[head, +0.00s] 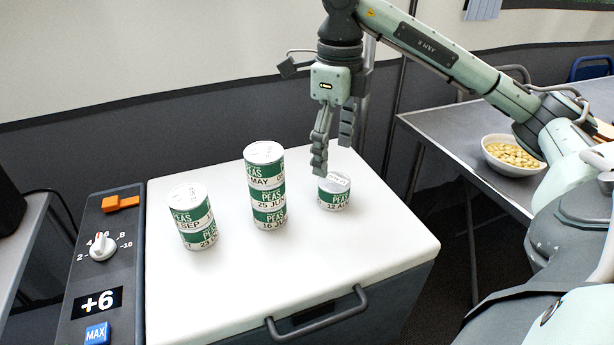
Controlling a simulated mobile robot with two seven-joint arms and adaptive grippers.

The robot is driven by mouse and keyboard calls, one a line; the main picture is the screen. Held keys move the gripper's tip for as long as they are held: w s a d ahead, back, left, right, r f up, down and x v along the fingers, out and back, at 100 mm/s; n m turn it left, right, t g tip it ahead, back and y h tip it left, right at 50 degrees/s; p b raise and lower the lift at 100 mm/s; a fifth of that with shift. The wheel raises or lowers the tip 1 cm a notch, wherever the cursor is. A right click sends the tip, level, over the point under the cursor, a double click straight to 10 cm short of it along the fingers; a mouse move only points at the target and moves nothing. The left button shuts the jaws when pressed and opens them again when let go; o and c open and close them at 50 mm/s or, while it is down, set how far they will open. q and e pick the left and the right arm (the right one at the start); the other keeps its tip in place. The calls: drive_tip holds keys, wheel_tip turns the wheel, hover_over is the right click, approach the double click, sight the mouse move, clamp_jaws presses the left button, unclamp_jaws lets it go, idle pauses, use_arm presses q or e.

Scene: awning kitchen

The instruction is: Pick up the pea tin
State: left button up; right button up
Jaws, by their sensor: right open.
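Several green and white pea tins stand on the white lid (300,285) of a chest. A single pea tin (335,193) marked "12 AU" stands at the right. A tall stack of three pea tins (267,190) stands in the middle, its labels reading MAY, 25 JUN and 16 JU. A shorter stack of two pea tins (192,215) stands at the left. My right gripper (333,155) points down with its fingers apart, just above and behind the single tin. One finger overlaps the tin's upper left edge in the picture; I cannot tell whether it touches. My left gripper is not in view.
A control panel (97,260) with a dial, an orange switch and a "+6" display borders the lid's left side. A dark handle (317,313) is on the chest's front. A bowl of pale food (513,155) sits on the grey table at right. The lid's front is clear.

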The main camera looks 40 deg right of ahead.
sight(334, 181)
drive_tip(key=f, duration=0.6)
drive_tip(key=shift+s+d+f+b, duration=0.2)
drive_tip(key=shift+s+f+b, duration=0.1)
drive_tip(key=shift+b, duration=0.1)
drive_tip(key=shift+f, duration=0.45)
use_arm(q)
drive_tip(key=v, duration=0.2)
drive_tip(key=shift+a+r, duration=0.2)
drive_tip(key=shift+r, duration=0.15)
use_arm(e)
drive_tip(key=shift+w, duration=0.1)
drive_tip(key=c, duration=0.9)
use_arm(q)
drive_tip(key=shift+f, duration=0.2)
use_arm(e)
drive_tip(key=c, duration=0.4)
